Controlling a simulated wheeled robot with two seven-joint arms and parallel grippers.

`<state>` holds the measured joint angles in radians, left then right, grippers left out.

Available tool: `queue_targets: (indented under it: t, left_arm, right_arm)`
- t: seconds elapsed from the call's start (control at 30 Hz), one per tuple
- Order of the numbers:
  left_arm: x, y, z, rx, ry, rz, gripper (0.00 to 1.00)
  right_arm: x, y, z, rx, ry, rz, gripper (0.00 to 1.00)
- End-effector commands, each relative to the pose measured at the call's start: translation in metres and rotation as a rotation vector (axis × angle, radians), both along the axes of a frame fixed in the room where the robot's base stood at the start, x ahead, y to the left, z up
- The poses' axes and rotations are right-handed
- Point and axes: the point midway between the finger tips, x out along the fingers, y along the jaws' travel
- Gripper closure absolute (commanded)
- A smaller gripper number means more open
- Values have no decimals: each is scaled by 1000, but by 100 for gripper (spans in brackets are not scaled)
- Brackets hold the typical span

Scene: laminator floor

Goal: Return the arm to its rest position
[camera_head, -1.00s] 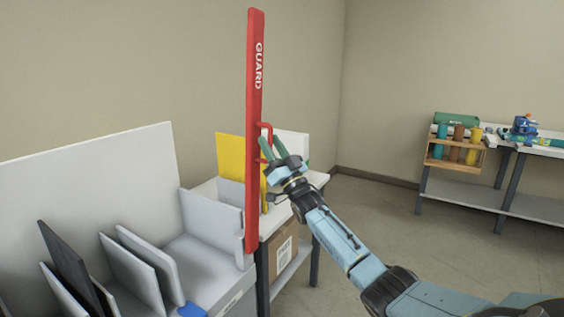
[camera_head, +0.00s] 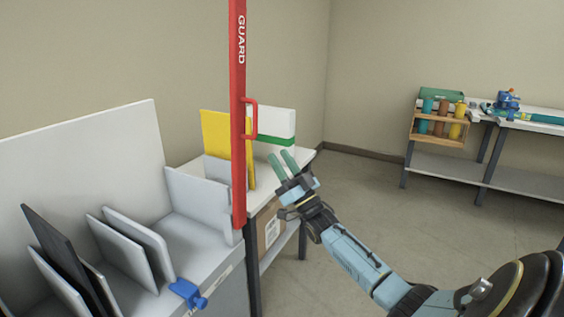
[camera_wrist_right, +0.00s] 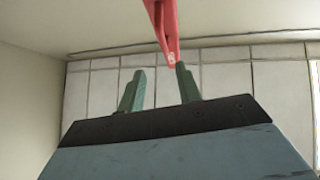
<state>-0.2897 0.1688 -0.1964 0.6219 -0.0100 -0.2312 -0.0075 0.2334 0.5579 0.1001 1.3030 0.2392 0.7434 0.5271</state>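My right gripper (camera_head: 283,160) has green fingers and is open and empty. It is a little right of and below the red handle (camera_head: 251,119) on the red guard bar (camera_head: 238,70), apart from it. The bar stands upright and carries the word GUARD. In the right wrist view the two fingers (camera_wrist_right: 158,88) are spread with nothing between them, and part of the red guard (camera_wrist_right: 165,25) shows beyond them, at the top. My left gripper is not in view.
A white machine with upright grey panels (camera_head: 120,250) and a blue knob (camera_head: 188,292) stands at left. Behind the bar, a table holds a yellow board (camera_head: 216,135) and a white one. A shelf bench (camera_head: 445,165) with a wooden rack stands at right. The floor (camera_head: 350,200) between is clear.

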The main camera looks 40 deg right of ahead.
Motion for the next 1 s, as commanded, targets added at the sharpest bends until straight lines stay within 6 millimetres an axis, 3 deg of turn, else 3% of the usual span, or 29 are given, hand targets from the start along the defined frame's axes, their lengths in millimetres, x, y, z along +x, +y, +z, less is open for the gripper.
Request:
queue_targets:
  t: [0.4,0.47,0.53,0.67,0.77,0.87,1.0]
  left_arm:
    - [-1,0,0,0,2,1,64]
    - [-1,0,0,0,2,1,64]
    - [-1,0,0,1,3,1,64]
    - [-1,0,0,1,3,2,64]
    - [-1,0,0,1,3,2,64]
    - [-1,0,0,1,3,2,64]
    - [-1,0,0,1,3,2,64]
  right_arm:
    - [0,0,-1,0,2,-1,66]
    - [1,0,-7,2,17,-4,66]
    - [4,1,-25,4,64,-16,66]
    - [9,6,-96,3,248,-61,66]
    - [4,13,-172,-9,442,-101,66]
    - [-11,22,-247,-30,636,-132,66]
    - [-50,39,-347,-76,904,-160,66]
